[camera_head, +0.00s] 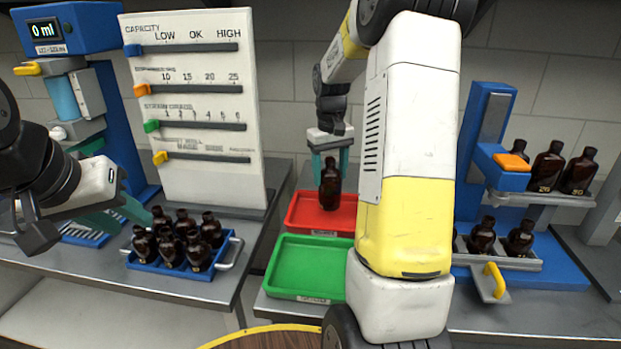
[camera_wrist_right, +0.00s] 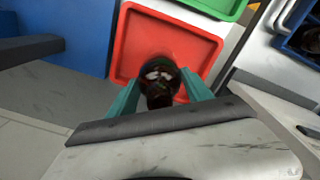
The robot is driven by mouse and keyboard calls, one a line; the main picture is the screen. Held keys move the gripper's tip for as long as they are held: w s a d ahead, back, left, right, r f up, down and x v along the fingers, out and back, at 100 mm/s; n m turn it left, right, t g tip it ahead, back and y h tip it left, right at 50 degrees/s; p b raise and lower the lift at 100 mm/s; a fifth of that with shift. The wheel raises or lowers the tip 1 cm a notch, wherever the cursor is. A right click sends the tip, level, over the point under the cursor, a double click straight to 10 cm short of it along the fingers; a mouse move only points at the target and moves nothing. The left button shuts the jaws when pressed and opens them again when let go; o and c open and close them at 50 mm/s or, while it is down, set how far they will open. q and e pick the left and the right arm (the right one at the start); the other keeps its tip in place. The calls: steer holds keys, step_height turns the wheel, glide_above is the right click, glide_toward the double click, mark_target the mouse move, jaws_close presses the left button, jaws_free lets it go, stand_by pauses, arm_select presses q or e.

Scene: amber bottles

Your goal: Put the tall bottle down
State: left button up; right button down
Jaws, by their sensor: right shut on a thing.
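A dark amber bottle (camera_head: 330,184) is upright between the teal fingers of my right gripper (camera_head: 330,157), over the red tray (camera_head: 306,226). In the right wrist view the bottle (camera_wrist_right: 159,78) is seen from above, with the right gripper (camera_wrist_right: 160,92) shut on it and the red tray (camera_wrist_right: 135,40) beneath. I cannot tell whether its base touches the tray. My left gripper (camera_head: 128,212) is at the left, near a blue crate of bottles; its fingertips are partly seen and its opening is unclear.
A green tray (camera_head: 300,268) lies in front of the red one. A blue crate (camera_head: 180,268) holds several amber bottles. A slider panel (camera_head: 200,110) stands behind. At the right, a blue rack (camera_head: 487,140) holds more bottles on two levels. My right arm hides part of the middle.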

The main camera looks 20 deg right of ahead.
mark_target(328, 184)
steer(key=shift+w+a+f, duration=0.1)
steer(key=shift+w+f, duration=0.05)
steer(key=shift+f, duration=0.75)
steer(key=shift+w+a+f, duration=0.1)
steer(key=shift+f, duration=0.8)
steer(key=shift+f, duration=0.1)
steer(key=shift+c, duration=2.2)
jaws_free()
steer(key=shift+f, duration=0.1)
